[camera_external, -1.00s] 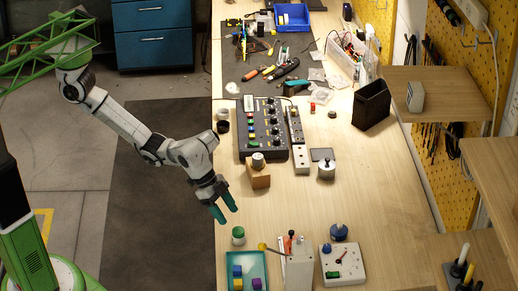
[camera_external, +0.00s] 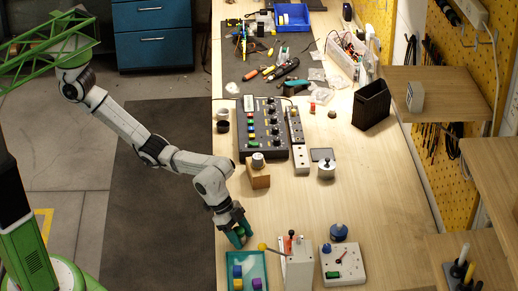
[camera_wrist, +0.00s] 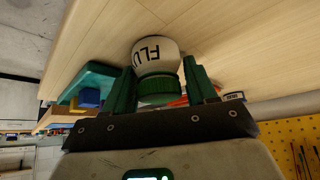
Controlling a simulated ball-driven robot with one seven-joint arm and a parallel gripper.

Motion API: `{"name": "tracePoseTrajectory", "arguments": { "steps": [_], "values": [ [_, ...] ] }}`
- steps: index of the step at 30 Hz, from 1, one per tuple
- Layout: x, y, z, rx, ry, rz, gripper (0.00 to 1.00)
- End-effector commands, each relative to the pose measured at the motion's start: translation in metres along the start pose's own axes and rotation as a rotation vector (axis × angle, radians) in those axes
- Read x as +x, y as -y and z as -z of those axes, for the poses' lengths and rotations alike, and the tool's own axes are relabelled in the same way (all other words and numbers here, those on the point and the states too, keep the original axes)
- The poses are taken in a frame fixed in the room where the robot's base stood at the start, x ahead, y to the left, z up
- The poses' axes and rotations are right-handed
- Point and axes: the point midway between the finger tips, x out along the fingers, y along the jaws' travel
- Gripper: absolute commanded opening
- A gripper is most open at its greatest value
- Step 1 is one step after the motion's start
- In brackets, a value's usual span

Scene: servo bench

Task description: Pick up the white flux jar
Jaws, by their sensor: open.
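The white flux jar (camera_wrist: 155,52) has black "FLU" lettering and a green lid (camera_wrist: 158,88). In the wrist view it is between the two teal fingers of my open gripper (camera_wrist: 160,66), with its lid toward the palm. I cannot tell whether either finger touches it. In the external view my gripper (camera_external: 239,240) is low over the near left part of the bench, around the jar. The jar is mostly hidden by the fingers there, with only a bit of its green lid (camera_external: 240,232) showing.
A teal tray (camera_external: 264,265) with blue, yellow and purple blocks lies just in front of my gripper. A light box with levers (camera_external: 299,268) stands to its right, beside a white dial box (camera_external: 342,265). A wooden block (camera_external: 259,178) is behind.

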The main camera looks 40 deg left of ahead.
Motion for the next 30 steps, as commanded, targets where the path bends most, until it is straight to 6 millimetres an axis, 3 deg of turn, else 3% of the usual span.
{"name": "tracePoseTrajectory", "arguments": {
  "steps": [4, 17, 30],
  "values": [
    [-0.0003, 0.0, 0.0002, 0.0, -0.001, 0.0, 0.56],
    [-0.0005, 0.0, 0.0002, 0.0, 0.0, 0.0, 0.14],
    [-0.008, 0.0001, 0.0059, 0.0, -0.003, 0.0, 0.13]
  ]
}}
